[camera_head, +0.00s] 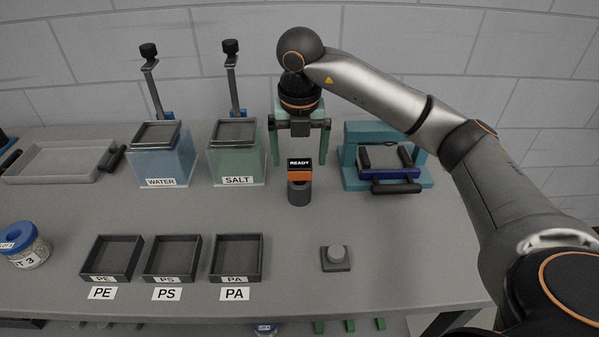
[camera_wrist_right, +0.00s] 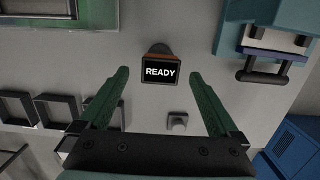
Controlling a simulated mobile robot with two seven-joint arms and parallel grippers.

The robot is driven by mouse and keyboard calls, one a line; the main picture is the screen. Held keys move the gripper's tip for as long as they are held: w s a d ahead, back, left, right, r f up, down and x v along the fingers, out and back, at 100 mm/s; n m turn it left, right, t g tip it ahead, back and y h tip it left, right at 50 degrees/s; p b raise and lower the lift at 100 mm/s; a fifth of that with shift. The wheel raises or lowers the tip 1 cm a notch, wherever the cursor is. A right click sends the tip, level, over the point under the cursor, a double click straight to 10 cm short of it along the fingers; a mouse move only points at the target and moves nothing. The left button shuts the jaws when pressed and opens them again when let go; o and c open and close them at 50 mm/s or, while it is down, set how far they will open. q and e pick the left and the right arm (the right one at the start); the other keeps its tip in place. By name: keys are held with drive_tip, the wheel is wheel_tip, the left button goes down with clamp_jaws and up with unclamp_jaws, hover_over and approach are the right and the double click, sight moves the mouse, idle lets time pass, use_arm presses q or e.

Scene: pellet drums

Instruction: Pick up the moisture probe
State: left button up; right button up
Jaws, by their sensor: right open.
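The moisture probe, which I take to be the orange and dark device with a READY screen (camera_head: 299,170), stands upright on a dark grey cylinder (camera_head: 299,193) in the middle of the table. In the right wrist view its READY screen (camera_wrist_right: 160,72) faces the camera, between the finger lines and beyond the tips. My right gripper (camera_head: 299,162) is open, its two green fingers pointing down. It is empty. In the head view the fingers straddle the screen, but they appear above or behind it, with no contact visible. My left gripper is not in view.
WATER (camera_head: 161,160) and SALT (camera_head: 238,158) tanks stand left of the probe. A teal device (camera_head: 352,158) with dark handles is to the right. A grey button block (camera_head: 335,258) and small PE, PS and PA trays (camera_head: 239,271) lie nearer. A lidded jar (camera_head: 24,250) stands far left.

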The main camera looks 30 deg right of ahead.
sight(300, 166)
drive_tip(key=shift+w+d+f, duration=0.1)
drive_tip(key=shift+f, duration=0.85)
drive_tip(key=shift+w+d+f, duration=0.1)
drive_tip(key=shift+f, duration=0.85)
drive_tip(key=c, duration=1.5)
